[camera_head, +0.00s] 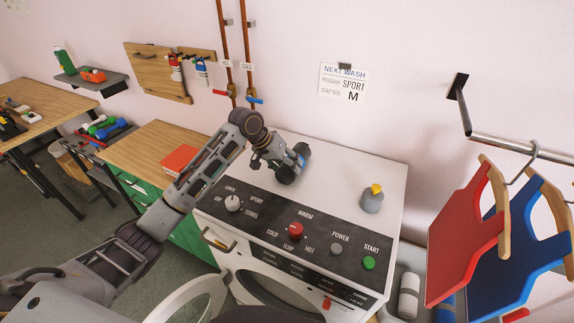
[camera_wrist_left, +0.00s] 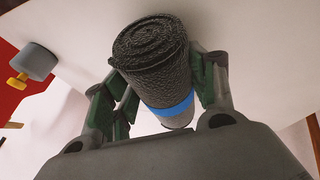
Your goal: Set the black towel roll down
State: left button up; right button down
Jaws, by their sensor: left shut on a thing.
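The black towel roll (camera_wrist_left: 152,55) has a blue band around it. It is between the fingers of my left gripper (camera_wrist_left: 165,92), which is shut on it. In the head view the left gripper (camera_head: 283,160) is over the back left part of the white washing machine top (camera_head: 330,170). There the dark roll (camera_head: 287,174) shows at the fingers, partly hidden by them. Whether the roll touches the top is hard to tell. My right gripper is not in view.
A grey container with a yellow top (camera_head: 372,200) stands on the machine's right side. The top between it and the roll is clear. The machine's round door (camera_head: 190,300) is open. Red (camera_head: 468,235) and blue (camera_head: 520,245) hanging pieces are at the right.

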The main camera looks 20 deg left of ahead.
pick_arm(q)
jog(key=o, duration=1)
jog(key=shift+o, duration=0.6)
jog(key=shift+r, duration=0.1)
jog(key=b+v, duration=0.2)
jog(key=v, duration=1)
jog(key=shift+s+a, duration=0.1)
